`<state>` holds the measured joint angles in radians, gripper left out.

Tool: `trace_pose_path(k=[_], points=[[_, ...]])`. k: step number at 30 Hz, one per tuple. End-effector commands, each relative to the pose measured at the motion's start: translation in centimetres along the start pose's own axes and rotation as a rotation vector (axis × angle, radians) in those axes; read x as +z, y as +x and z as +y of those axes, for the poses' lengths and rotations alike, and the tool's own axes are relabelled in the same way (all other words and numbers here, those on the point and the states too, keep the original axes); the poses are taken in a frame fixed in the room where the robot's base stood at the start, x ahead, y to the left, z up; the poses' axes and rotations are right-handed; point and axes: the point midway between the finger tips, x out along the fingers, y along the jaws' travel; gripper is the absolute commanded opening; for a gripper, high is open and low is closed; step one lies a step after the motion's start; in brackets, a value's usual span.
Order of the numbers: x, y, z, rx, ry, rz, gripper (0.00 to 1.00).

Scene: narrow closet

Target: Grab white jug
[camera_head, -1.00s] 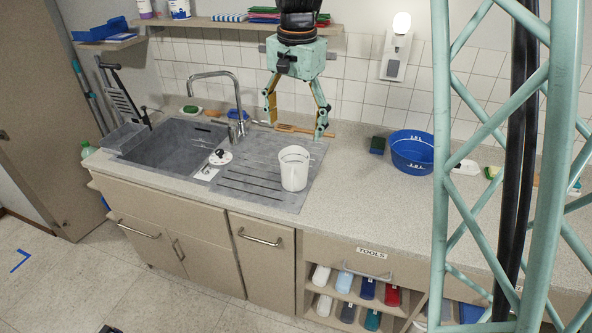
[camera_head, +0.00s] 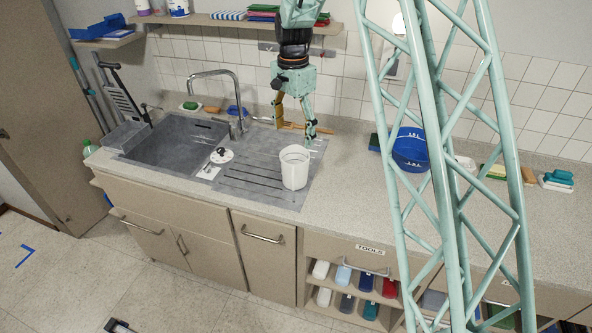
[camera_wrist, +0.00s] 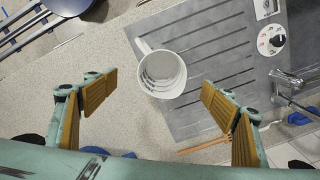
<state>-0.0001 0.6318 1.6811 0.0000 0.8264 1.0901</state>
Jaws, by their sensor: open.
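The white jug (camera_head: 294,168) stands upright on the right part of the grey sink's ribbed drainboard (camera_head: 245,183). In the wrist view I look down into the open jug (camera_wrist: 161,73); its handle points to the upper left. My gripper (camera_head: 294,138) is open and empty, pointing down above and behind the jug. In the wrist view the two yellow-padded fingers of my gripper (camera_wrist: 158,92) are spread wide, with the jug appearing between and beyond them. The fingers do not touch the jug.
The sink basin (camera_head: 170,148) and tap (camera_head: 220,95) are to the left. A wooden-handled brush (camera_head: 295,127) lies behind the jug. A blue tub (camera_head: 410,150) stands to the right, partly behind my lattice column.

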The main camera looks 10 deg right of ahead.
Motion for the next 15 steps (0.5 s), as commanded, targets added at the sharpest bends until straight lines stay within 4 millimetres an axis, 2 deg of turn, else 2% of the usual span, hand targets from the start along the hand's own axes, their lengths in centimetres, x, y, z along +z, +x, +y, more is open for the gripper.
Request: trace_pose_path(k=[15], points=[[-0.18, 0.47, -0.34, 0.002, 0.011, -0.001, 0.77]])
